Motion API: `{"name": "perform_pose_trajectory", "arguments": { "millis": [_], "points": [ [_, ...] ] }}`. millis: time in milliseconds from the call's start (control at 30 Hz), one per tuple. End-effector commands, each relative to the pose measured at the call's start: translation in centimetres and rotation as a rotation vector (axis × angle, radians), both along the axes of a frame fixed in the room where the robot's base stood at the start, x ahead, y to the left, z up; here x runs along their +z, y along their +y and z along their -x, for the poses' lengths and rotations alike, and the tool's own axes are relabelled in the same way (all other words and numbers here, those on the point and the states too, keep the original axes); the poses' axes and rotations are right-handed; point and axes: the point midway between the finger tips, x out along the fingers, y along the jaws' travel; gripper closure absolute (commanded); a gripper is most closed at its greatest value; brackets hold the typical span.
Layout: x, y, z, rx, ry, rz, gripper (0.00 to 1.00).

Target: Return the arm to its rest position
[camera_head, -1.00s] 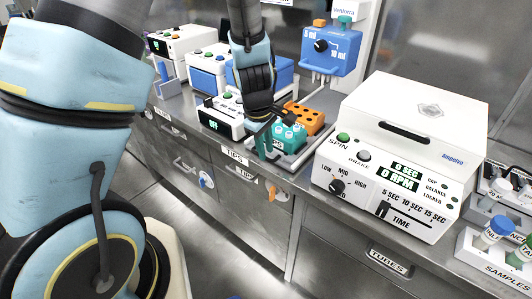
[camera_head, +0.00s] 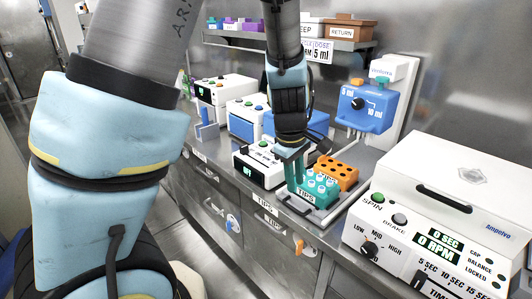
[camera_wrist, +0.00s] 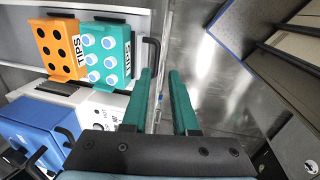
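My gripper (camera_head: 293,170) hangs over the bench front, beside the teal tip rack, with its teal fingers pointing down. In the wrist view my gripper (camera_wrist: 160,75) has its two fingers apart with nothing between them. The arm above it is bent and reaches out over the bench. The teal tip rack (camera_head: 322,190), labelled TIPS, holds several pale blue-white tips and sits on a tray; it also shows in the wrist view (camera_wrist: 107,42), left of the fingers. An orange rack (camera_head: 338,172) with dark holes stands right behind it.
A white centrifuge (camera_head: 425,195) stands on the bench at right. A blue dosing unit (camera_head: 366,106) stands behind the racks. White and blue devices (camera_head: 250,118) line the bench at left. A shelf (camera_head: 300,38) hangs at the back. Drawers (camera_head: 290,245) are below; floor is clear at lower left.

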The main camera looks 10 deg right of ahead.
Motion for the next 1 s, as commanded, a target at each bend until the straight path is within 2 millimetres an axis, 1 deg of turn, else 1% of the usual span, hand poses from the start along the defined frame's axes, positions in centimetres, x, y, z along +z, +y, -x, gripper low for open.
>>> {"name": "perform_pose_trajectory", "arguments": {
  "millis": [67, 167, 267, 367, 400, 567, 600, 700, 833, 900, 1000],
  "points": [
    [0.1, 0.3, -0.1, -0.003, 0.000, 0.000, 0.73],
    [0.4, 1.7, -0.7, -0.024, -0.003, -0.004, 0.73],
    [1.1, 4.6, -1.7, -0.074, -0.010, -0.013, 0.73],
    [2.0, 8.5, -2.5, -0.151, -0.024, -0.029, 0.73],
    [2.3, 10.1, -2.7, -0.186, -0.030, -0.036, 0.73],
    [3.6, 16.4, -2.9, -0.324, -0.061, -0.075, 0.73],
    [3.9, 17.9, -2.8, -0.359, -0.069, -0.087, 0.73],
    [4.6, 21.4, -2.3, -0.442, -0.085, -0.122, 0.73],
    [5.2, 24.8, -1.4, -0.532, -0.096, -0.163, 0.73],
    [5.4, 26.1, -1.0, -0.567, -0.100, -0.181, 0.73],
    [5.5, 27.1, -0.7, -0.600, -0.101, -0.197, 0.73]
  ]
}}
